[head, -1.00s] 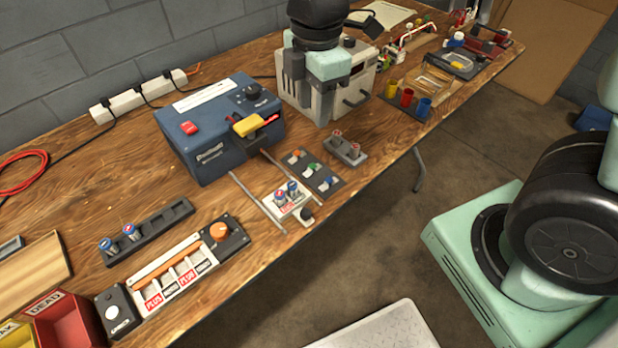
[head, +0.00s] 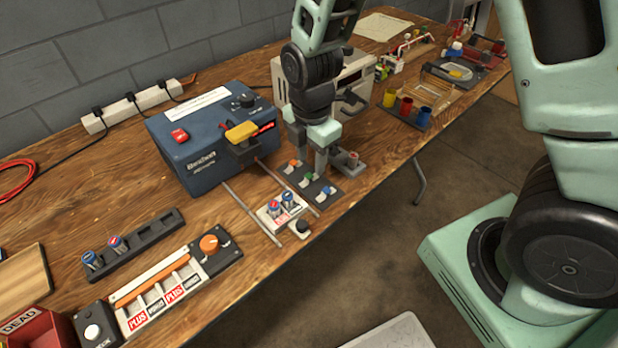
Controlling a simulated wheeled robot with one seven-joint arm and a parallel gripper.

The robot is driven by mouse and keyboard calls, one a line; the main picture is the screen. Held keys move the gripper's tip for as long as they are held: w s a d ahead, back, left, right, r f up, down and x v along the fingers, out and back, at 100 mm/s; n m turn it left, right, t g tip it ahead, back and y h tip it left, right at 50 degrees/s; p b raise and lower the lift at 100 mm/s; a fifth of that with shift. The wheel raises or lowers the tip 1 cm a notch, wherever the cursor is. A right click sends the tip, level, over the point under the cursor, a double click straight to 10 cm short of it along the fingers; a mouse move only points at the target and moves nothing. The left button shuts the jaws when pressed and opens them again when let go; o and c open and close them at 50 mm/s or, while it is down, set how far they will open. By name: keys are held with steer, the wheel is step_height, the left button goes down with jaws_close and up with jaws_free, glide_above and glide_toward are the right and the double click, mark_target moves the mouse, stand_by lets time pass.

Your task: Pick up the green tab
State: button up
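The green tab (head: 306,181) sits in a dark holder (head: 318,201), between an orange tab (head: 293,166) and a blue tab (head: 328,191). It is clear to see in the head view. My gripper (head: 311,163) points down just above the far edge of this holder, a little behind the green tab in the picture. Its two grey fingers are apart, with nothing seen between them. I cannot tell how high the fingertips are above the holder.
Colored cups (head: 405,106) stand farther right.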

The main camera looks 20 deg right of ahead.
mark_target(311, 174)
steer(key=shift+w+d+f, duration=0.1)
steer(key=shift+w+f, duration=0.05)
steer(key=shift+f, duration=0.75)
steer(key=shift+w+d+f, duration=0.1)
steer(key=shift+w+f, duration=0.05)
steer(key=shift+f, duration=0.75)
steer(key=shift+w+f, duration=0.15)
steer(key=shift+f, duration=0.75)
jaws_close()
